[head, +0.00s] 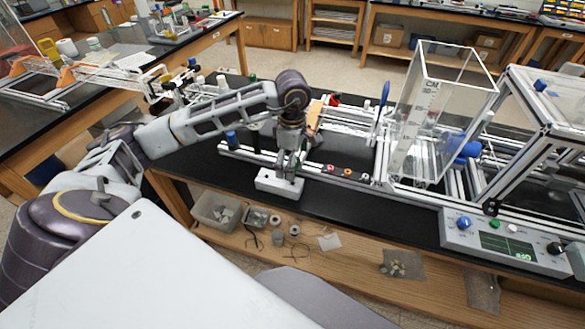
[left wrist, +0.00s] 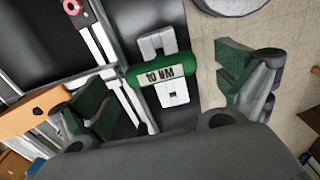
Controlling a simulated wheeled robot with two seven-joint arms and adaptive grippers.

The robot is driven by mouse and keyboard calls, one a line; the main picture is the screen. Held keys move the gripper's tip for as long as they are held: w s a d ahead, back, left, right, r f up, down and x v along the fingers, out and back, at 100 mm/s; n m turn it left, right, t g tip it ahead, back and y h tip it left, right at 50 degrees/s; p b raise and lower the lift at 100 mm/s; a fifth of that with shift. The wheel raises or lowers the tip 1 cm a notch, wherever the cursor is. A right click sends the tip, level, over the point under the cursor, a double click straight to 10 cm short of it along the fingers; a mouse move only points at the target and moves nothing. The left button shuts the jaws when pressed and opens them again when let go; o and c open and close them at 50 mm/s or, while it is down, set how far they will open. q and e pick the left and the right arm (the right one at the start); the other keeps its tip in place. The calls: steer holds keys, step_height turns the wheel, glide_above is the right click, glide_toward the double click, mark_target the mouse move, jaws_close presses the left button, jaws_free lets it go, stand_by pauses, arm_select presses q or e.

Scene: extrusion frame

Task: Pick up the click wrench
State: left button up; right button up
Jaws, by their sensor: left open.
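The green body labelled "10 NM", which looks like the click wrench (left wrist: 178,71), shows in the left wrist view across a white piece (left wrist: 176,93). It lies between the two separated fingers of my left gripper (left wrist: 168,92), with a gap on each side. In the head view my left gripper (head: 287,164) points down over a white block (head: 274,185) at the near edge of the black bench. There the fingers and arm hide the wrench, and I cannot tell their exact height above it. My right gripper is out of view.
An aluminium extrusion frame (head: 335,178) runs behind the white block. A clear tank (head: 426,120) and a control box (head: 503,243) stand to the right.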

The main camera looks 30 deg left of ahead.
arm_select(q)
steer(key=shift+f, duration=1)
steer(key=c, duration=1.1)
steer(key=shift+r, duration=0.15)
steer(key=shift+r+b, duration=0.6)
steer(key=shift+r, duration=4.3)
